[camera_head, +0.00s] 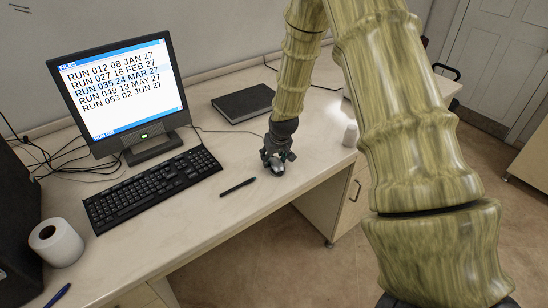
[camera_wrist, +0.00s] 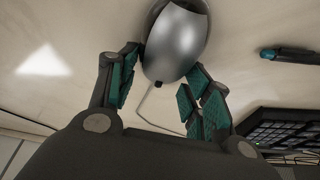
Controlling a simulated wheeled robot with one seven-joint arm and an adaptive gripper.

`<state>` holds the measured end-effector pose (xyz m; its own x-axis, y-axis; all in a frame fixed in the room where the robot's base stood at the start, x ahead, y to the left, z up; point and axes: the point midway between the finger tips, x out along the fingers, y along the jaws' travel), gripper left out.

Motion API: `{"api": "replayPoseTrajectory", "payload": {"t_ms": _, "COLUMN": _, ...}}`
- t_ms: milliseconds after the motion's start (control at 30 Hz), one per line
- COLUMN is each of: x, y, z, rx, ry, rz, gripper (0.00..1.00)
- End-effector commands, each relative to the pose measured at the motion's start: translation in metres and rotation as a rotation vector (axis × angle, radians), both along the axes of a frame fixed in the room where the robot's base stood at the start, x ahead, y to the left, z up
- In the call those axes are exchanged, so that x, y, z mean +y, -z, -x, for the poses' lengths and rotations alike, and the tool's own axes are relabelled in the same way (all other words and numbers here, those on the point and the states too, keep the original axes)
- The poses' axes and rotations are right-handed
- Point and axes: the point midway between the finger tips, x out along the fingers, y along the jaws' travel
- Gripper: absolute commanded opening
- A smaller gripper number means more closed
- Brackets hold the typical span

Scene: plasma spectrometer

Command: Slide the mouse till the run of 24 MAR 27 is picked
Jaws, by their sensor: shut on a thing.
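The monitor (camera_head: 118,88) shows a list of several runs. The line RUN 035 24 MAR 27 (camera_head: 117,82) is in blue with a pale highlight, while the other lines are black. The silver-grey mouse (camera_wrist: 175,45) lies on the desk; in the head view it is mostly hidden under my gripper (camera_head: 277,162). In the wrist view my gripper (camera_wrist: 158,85) has its teal-padded fingers on either side of the mouse, shut on it. The mouse's cable runs out between the fingers.
A black keyboard (camera_head: 152,188) lies left of the mouse. A dark pen (camera_head: 238,187) lies between them, near the desk's front edge. A black notebook (camera_head: 244,103) lies behind. A white roll (camera_head: 56,242) stands at the lower left. Bare desk (camera_head: 215,150) shows left of my gripper.

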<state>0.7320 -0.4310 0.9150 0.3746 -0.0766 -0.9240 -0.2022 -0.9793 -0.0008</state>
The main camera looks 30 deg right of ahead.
Motion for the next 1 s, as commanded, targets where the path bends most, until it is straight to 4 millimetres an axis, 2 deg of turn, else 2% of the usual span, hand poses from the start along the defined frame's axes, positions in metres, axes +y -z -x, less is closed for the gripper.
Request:
{"api": "replayPoseTrajectory", "payload": {"t_ms": 33, "x": 0.0, "y": 0.0, "z": 0.0, "rx": 0.0, "ry": 0.0, "rz": 0.0, "gripper": 0.24}}
{"api": "replayPoseTrajectory", "payload": {"t_ms": 67, "x": 0.0, "y": 0.0, "z": 0.0, "rx": 0.0, "ry": 0.0, "rz": 0.0, "gripper": 0.55}}
{"api": "replayPoseTrajectory", "payload": {"t_ms": 167, "x": 0.0, "y": 0.0, "z": 0.0, "rx": 0.0, "ry": 0.0, "rz": 0.0, "gripper": 0.73}}
{"api": "replayPoseTrajectory", "payload": {"t_ms": 633, "x": 0.0, "y": -0.006, "z": 0.002, "rx": -0.001, "ry": 0.0, "rz": 0.0, "gripper": 0.74}}
{"api": "replayPoseTrajectory", "payload": {"t_ms": 1000, "x": 0.004, "y": -0.05, "z": 0.019, "rx": -0.003, "ry": 0.0, "rz": 0.001, "gripper": 0.74}}
